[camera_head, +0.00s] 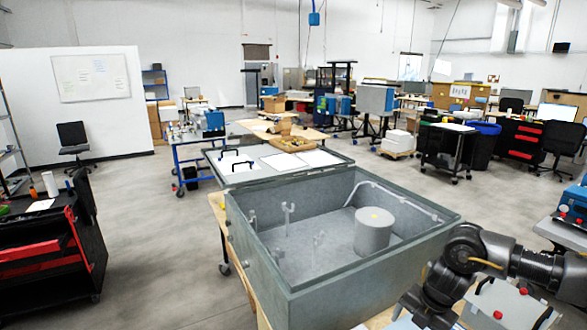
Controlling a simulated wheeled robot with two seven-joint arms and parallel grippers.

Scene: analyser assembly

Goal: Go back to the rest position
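A large grey open box (340,285), the analyser housing, stands on a wooden-topped table in front of me. A pale cylinder (374,230) with a small yellow mark on top stands inside it at the right. Several thin upright posts (288,218) stand on its floor at the left. A cable runs along its inner far and right walls. My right arm comes in from the right beside the box's front right corner and bends down past the bottom edge. Its fingertips do not show. My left arm and gripper are out of the picture.
The box's lid panel (232,176) with black handles lies open behind it. A black and red tool cart (45,250) stands at the left. Panels with red knobs (498,314) lie at the lower right. Open floor (160,240) lies between the cart and the box.

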